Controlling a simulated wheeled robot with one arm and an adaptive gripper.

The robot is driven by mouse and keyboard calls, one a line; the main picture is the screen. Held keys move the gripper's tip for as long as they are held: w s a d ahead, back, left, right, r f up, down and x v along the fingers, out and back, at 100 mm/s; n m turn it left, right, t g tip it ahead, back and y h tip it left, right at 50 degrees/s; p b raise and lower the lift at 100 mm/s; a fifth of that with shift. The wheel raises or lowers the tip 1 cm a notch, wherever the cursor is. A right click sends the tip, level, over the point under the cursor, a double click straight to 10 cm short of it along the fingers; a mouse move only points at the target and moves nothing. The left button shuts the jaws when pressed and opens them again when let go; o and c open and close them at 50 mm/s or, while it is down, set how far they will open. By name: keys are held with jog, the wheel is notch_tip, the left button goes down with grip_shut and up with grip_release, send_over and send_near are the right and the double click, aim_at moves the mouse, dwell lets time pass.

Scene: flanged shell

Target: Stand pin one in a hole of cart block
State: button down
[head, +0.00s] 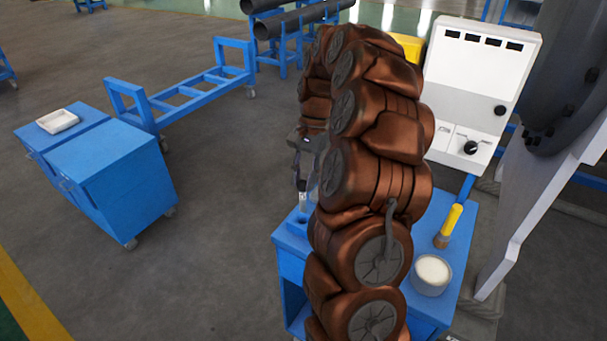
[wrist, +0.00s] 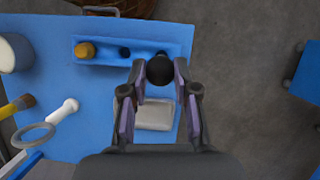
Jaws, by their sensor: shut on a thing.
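My gripper (wrist: 160,73) is shut on a pin with a dark round head (wrist: 160,69), which I take for pin one. The blue cart block (wrist: 105,60) lies below on the cart top. A brass-coloured pin (wrist: 85,50) stands at its left end, and an empty dark hole (wrist: 125,52) shows beside it. The held pin is over the block's right part; its lower end is hidden in the wrist view. In the head view my gripper (head: 306,148) is partly behind my arm, above the block (head: 297,222). I cannot tell whether the pin has entered a hole.
A pale block (wrist: 155,116) lies on the blue cart beneath my gripper. A white control box (head: 478,90) stands behind.

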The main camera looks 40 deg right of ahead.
aim_at(304, 196)
jog(key=shift+f+b, duration=0.5)
jog(key=shift+f, duration=0.85)
jog(key=shift+b, duration=0.65)
dwell(0.8)
jog(key=shift+f+b, duration=0.95)
jog(key=shift+f, duration=1)
dwell(0.3)
jog(key=c, duration=0.8)
grip_release()
jog(key=shift+r, duration=0.1)
jog(key=shift+v, duration=3.7)
